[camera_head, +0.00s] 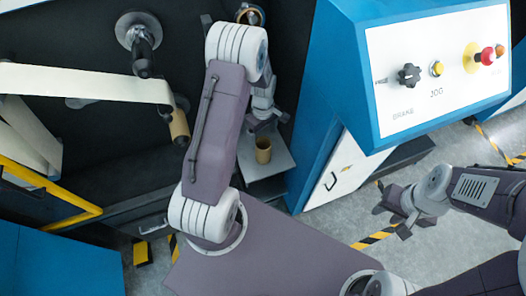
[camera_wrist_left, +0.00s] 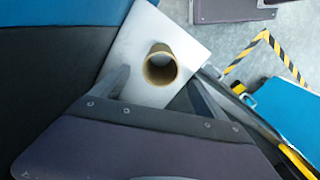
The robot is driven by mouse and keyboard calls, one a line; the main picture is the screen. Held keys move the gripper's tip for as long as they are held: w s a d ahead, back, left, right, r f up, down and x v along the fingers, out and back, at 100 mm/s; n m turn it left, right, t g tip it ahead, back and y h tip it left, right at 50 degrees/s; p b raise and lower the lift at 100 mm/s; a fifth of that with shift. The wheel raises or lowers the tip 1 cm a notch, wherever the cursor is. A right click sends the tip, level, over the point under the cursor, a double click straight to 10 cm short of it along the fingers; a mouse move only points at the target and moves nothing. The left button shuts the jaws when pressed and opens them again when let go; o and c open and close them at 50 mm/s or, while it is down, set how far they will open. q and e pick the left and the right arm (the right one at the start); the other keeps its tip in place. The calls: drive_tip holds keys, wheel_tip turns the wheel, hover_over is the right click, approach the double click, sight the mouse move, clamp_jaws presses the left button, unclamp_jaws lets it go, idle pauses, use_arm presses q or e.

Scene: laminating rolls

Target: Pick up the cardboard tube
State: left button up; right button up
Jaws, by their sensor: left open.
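The cardboard tube (camera_head: 263,155), a short brown hollow cylinder, stands upright on a small light-grey shelf (camera_head: 277,160) in the head view. In the left wrist view the tube (camera_wrist_left: 158,73) shows its open end, with the pale shelf (camera_wrist_left: 190,43) around it. My left gripper (camera_head: 266,120) is open above the tube. In the left wrist view its two fingers (camera_wrist_left: 161,82) lie on either side of the tube in the picture; I see no contact. My right gripper (camera_head: 390,211) is open and empty above the floor at the right.
A blue control panel (camera_head: 440,70) stands right of my left arm. A web of pale film (camera_head: 85,84) runs to a roller at the left, near another brown core (camera_head: 180,127). A yellow rail (camera_head: 55,190) is at lower left. Floor at right is open, with striped tape (camera_head: 378,238).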

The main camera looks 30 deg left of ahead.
sight(263, 148)
use_arm(q)
wheel_tip(263, 148, down, 3)
drive_tip(key=shift+d+r, duration=0.1)
drive_tip(key=shift+d, duration=0.05)
drive_tip(key=shift+f, duration=0.55)
wheel_tip(263, 148, down, 5)
drive_tip(key=shift+f, duration=0.1)
drive_tip(key=c, duration=1.5)
